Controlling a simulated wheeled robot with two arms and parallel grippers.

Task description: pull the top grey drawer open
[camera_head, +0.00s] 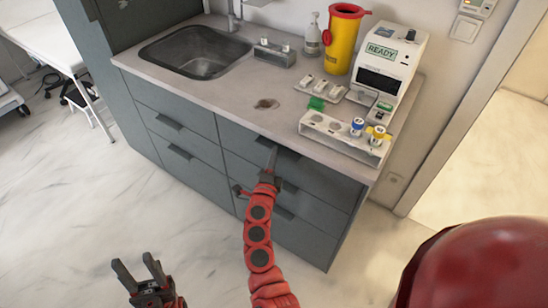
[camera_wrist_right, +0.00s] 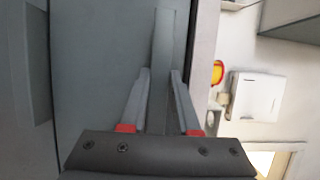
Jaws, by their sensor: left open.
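The dark grey drawer front (camera_head: 325,180) is the top one of the right stack under the counter, and it looks closed. Its handle (camera_head: 288,153) is a dark bar near the top edge, partly hidden by my right gripper (camera_head: 272,158). In the right wrist view the grey handle bar (camera_wrist_right: 165,40) runs between the two finger tips of my right gripper (camera_wrist_right: 160,80). The fingers flank the bar closely; whether they press on it cannot be told. My left gripper (camera_head: 138,272) is open and empty, low at the left over the floor, well away from the drawers.
The counter (camera_head: 235,100) carries a sink (camera_head: 195,52), a yellow container (camera_head: 342,42), a white device (camera_head: 388,62) marked READY and a rack (camera_head: 335,137) with vials near the front edge. Marble-patterned floor (camera_head: 150,215) is clear in front of the drawers.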

